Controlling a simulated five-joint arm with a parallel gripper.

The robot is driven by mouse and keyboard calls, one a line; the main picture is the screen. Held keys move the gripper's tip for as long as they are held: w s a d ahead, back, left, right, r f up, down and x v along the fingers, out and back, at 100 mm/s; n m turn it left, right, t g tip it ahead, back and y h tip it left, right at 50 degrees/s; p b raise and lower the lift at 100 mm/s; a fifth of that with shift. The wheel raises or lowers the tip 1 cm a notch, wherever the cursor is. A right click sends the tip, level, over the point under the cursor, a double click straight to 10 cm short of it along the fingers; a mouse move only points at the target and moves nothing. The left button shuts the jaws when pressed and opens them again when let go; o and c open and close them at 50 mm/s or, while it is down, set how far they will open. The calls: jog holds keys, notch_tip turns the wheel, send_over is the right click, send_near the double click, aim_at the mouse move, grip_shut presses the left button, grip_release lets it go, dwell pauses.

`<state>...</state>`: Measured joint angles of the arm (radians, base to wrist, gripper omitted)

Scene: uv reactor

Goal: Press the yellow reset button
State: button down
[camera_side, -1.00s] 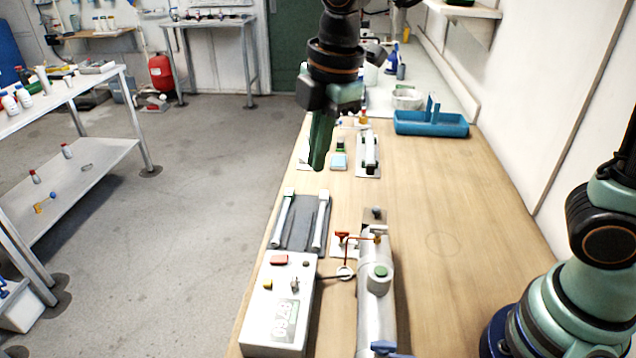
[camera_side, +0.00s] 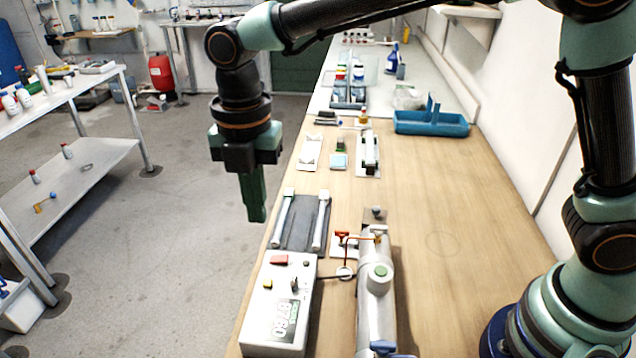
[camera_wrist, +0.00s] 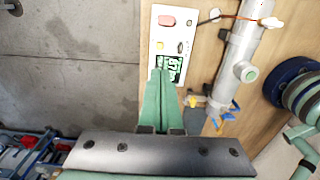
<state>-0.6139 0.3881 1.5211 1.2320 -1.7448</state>
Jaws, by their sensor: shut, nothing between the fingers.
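The yellow reset button (camera_side: 268,284) is a small square on the top of the white control box (camera_side: 262,322), at the box's left edge in the side view. In the wrist view the yellow button (camera_wrist: 160,46) lies just above the lit display, below the red button. My gripper (camera_side: 256,218) is shut and empty. It hangs above the left edge of the bench in the side view, beyond the box and well above it. In the wrist view my fingertips (camera_wrist: 160,72) overlap part of the box's display and do not cover the yellow button.
A red button (camera_side: 279,259) and a small toggle sit on the same box. Two white tubes lie on a dark mat (camera_side: 297,228). The right of the bench is clear, with a blue tray (camera_side: 432,122) behind.

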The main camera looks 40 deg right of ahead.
aim_at(269, 281)
notch_tip(269, 281, down, 14)
dwell(0.6)
jog(key=shift+s+d+f, duration=0.1)
jog(key=shift+f, duration=1)
jog(key=shift+r, duration=0.1)
notch_tip(269, 281, up, 15)
jog(key=shift+w+a, duration=0.2)
jog(key=shift+w, duration=0.1)
